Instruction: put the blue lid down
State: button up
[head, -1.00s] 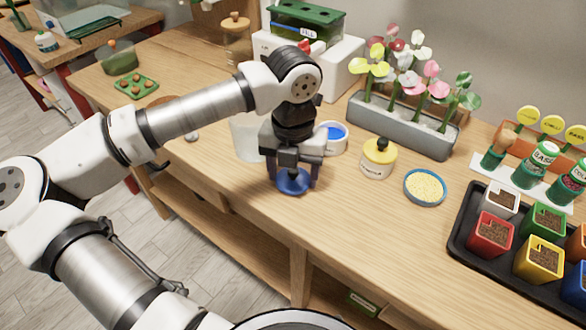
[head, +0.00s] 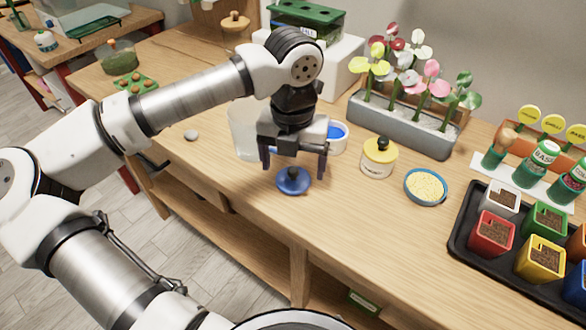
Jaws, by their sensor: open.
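The blue lid (head: 293,181) lies flat on the wooden bench top near its front edge, with its small dark knob upward. My gripper (head: 294,172) is open and empty, its fingers pointing down above the lid, one to each side of it. The fingers look clear of the lid. Behind my gripper stands a white tub with blue inside (head: 337,134), partly hidden by it.
A clear container (head: 243,135) stands just left of my gripper. A yellow-lidded jar (head: 379,157) and a blue dish of yellow grains (head: 425,187) stand to the right. The grey flower planter (head: 405,125) is behind. Bench in front of the jar is clear.

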aim_at(294, 170)
notch_tip(294, 170, up, 10)
jog(key=shift+f+b, duration=0.15)
jog(key=shift+b, duration=0.25)
